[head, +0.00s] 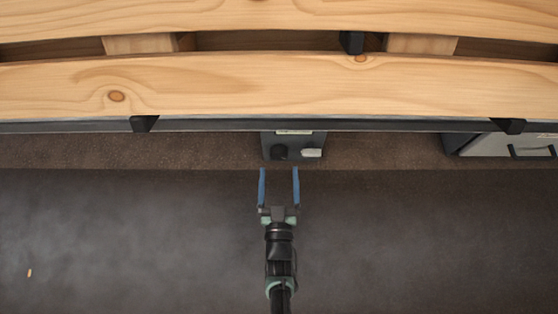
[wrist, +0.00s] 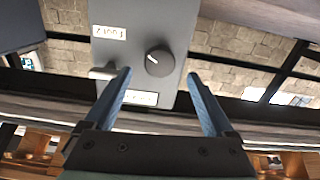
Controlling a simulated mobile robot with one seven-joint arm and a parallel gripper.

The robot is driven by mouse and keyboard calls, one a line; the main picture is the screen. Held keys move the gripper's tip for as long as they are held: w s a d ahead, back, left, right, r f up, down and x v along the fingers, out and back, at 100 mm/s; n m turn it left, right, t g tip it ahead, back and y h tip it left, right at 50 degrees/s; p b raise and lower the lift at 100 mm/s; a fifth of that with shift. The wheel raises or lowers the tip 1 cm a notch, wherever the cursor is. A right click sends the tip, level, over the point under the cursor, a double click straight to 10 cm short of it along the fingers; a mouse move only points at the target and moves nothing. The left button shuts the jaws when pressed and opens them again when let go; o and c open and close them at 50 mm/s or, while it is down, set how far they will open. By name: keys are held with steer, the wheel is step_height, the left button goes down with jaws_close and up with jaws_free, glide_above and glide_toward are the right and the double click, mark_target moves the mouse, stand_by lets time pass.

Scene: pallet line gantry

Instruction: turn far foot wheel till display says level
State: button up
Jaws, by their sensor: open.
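My gripper (head: 279,170) is open and empty, its two blue fingers pointing at a small grey box (head: 293,137) under the pallet edge. The box carries a round dark knob (head: 279,153) and a pale lever-like handle (head: 311,153). In the wrist view, the grey box (wrist: 185,22) lies beyond my fingertips (wrist: 158,74). Its knob (wrist: 160,61) has a white pointer mark and appears between the fingers, apart from them. A white label (wrist: 109,32) has upside-down text I cannot read surely. No foot wheel or level display can be told for certain.
Wooden pallet boards (head: 250,85) span the top of the head view above a dark rail (head: 210,126) with black brackets (head: 144,123). A grey case with a black handle (head: 497,145) stands at right. The dark floor (head: 130,230) is clear around my arm, apart from a tiny orange scrap (head: 29,272).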

mark_target(279, 157)
steer(key=shift+w+b, duration=0.8)
steer(key=shift+w, duration=1.6)
steer(key=c, duration=1.4)
